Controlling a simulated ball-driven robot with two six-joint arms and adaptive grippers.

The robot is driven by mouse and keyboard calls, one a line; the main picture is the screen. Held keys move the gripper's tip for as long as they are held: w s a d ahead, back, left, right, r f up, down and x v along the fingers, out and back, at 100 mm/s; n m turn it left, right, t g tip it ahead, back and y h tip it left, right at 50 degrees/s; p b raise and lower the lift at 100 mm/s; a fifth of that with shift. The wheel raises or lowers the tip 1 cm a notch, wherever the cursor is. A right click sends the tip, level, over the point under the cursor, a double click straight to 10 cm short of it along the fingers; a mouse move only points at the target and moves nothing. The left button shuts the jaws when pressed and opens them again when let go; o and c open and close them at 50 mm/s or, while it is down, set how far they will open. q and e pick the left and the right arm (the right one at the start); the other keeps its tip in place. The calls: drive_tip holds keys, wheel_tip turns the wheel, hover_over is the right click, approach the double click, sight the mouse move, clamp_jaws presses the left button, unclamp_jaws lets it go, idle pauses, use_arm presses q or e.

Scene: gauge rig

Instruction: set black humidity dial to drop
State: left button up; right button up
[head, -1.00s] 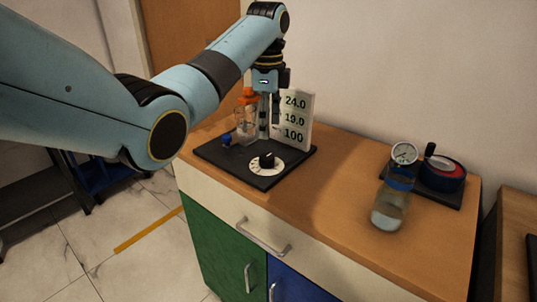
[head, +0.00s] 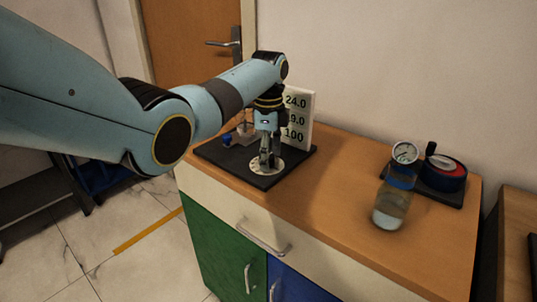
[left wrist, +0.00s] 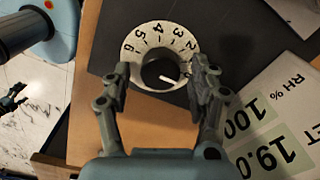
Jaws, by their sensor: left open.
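The black humidity dial (head: 281,164) stands on the dark base plate in the head view, with my left gripper (head: 267,164) reaching down over it from above. In the left wrist view the dial (left wrist: 161,70) is a round black knob with a white pointer line, inside a white ring with numbers. The pointer aims to the right and slightly down, near the low-number end. My left gripper (left wrist: 160,74) is open, one finger on each side of the knob; contact is unclear. The drop mark is not readable. A dark jointed part at the wrist view's left edge may be my right gripper.
A white display board (head: 299,118) with green readings stands behind the dial. A small blue knob (head: 227,140) is at the plate's left. The wooden top between is clear.

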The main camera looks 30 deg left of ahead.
use_arm(q)
drive_tip(key=c, duration=1.2)
drive_tip(key=shift+o, duration=0.2)
drive_tip(key=shift+r, duration=0.1)
